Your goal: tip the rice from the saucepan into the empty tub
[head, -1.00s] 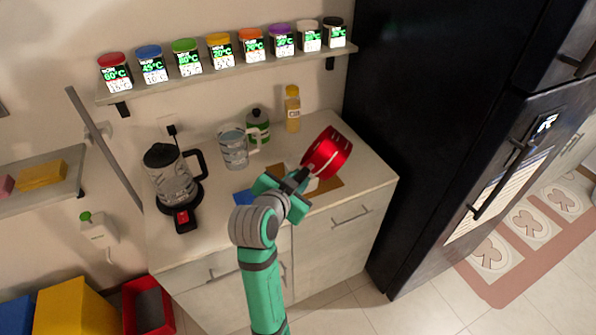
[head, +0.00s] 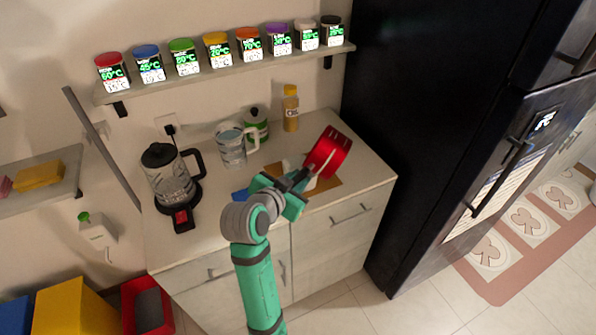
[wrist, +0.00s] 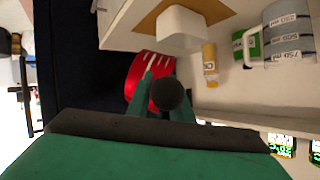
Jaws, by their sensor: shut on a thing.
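The red saucepan (head: 328,153) is up above the right part of the counter, tilted well over onto its side. My gripper (head: 299,181) is shut on its dark handle; the handle's round end (wrist: 168,94) shows between my fingers in the wrist view, with the red pan (wrist: 134,76) beyond. The white tub (wrist: 182,29) stands on an orange-brown mat on the counter, close to the pan. In the head view the tub is mostly hidden behind my gripper and the pan. I see no rice, and the tub's inside is hidden.
On the counter (head: 222,190) stand a kettle (head: 168,180), a measuring jug (head: 232,147), a green-labelled container (head: 256,123) and a yellow bottle (head: 290,108). A shelf of spice jars (head: 217,52) runs above. A black fridge (head: 420,130) stands close on the right.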

